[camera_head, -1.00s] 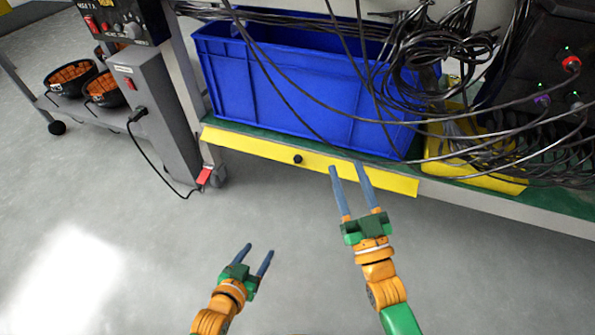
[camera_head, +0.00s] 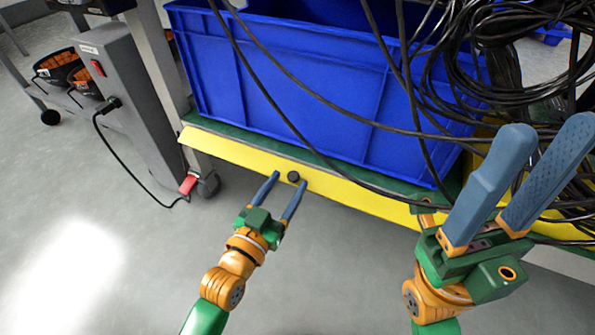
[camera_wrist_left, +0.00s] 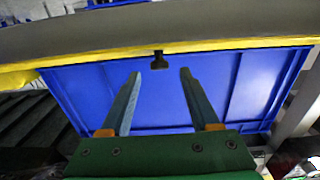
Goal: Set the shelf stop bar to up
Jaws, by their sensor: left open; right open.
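The shelf stop bar (camera_head: 235,157) is a long yellow strip along the front edge of the lower shelf, its face sloping outward. A black knob (camera_head: 293,177) sits near its middle. My left gripper (camera_head: 288,180) is open, with its fingertips close to the knob on either side in the head view. In the left wrist view, the knob (camera_wrist_left: 159,61) hangs from the yellow edge (camera_wrist_left: 105,55) between and just beyond the open fingers; contact is not visible. My right gripper (camera_head: 551,128) is open and empty at the right, in front of the cables, hiding the bar's right part.
A blue crate (camera_head: 300,95) stands on the green shelf (camera_head: 240,136) behind the bar. Black cables (camera_head: 490,60) hang over the crate and bar. A grey power box (camera_head: 130,105) with a cord stands left. The floor in front is clear.

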